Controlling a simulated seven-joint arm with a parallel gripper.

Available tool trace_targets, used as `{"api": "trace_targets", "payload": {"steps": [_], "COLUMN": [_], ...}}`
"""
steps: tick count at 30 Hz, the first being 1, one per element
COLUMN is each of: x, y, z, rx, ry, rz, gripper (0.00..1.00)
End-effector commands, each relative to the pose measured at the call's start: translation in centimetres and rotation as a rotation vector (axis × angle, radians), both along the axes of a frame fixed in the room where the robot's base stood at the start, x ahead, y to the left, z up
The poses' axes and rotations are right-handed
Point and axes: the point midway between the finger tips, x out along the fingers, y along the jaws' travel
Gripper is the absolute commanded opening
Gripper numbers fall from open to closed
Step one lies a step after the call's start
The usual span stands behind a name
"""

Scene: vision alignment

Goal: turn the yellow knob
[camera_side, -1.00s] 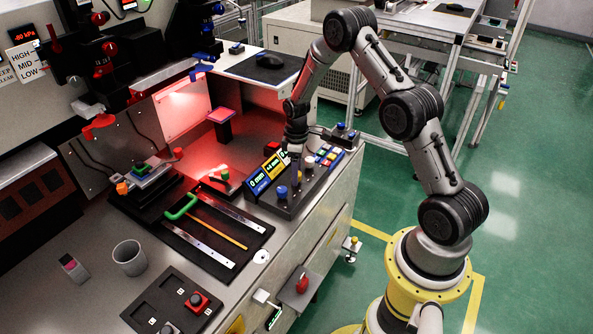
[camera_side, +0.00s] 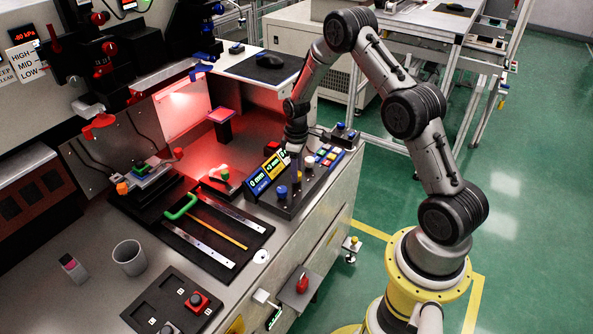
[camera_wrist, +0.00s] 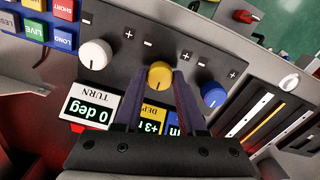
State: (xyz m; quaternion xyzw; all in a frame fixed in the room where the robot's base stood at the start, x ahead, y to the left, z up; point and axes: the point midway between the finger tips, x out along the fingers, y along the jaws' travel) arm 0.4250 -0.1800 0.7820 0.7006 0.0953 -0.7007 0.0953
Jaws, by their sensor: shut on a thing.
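The yellow knob (camera_wrist: 160,75) is in the middle of a row of three knobs on a dark control panel, between a white knob (camera_wrist: 95,54) and a blue knob (camera_wrist: 213,95). My gripper (camera_wrist: 160,80) is over the panel with its two fingers on either side of the yellow knob, shut on it. The displays behind the knobs include a white one reading 0 deg (camera_wrist: 90,112) and a yellow one (camera_wrist: 153,119) partly hidden by my gripper.
Coloured push buttons (camera_side: 328,155) stand on the panel close to my gripper. The blue knob (camera_side: 282,191) is at the panel's near end. A black plate with metal rails and a green handle (camera_side: 181,207) lies to the left.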

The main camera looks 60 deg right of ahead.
Motion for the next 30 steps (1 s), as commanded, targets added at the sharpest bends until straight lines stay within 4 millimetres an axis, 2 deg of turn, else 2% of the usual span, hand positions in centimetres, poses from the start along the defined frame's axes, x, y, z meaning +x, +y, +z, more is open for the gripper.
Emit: {"api": "trace_targets", "payload": {"steps": [18, 30], "x": [0.04, 0.02], "y": [-0.01, 0.0], "z": [0.13, 0.11], "rx": [0.0, 0.0], "ry": [-0.001, 0.0], "rz": [-0.52, -0.702], "gripper": [0.0, 0.0]}}
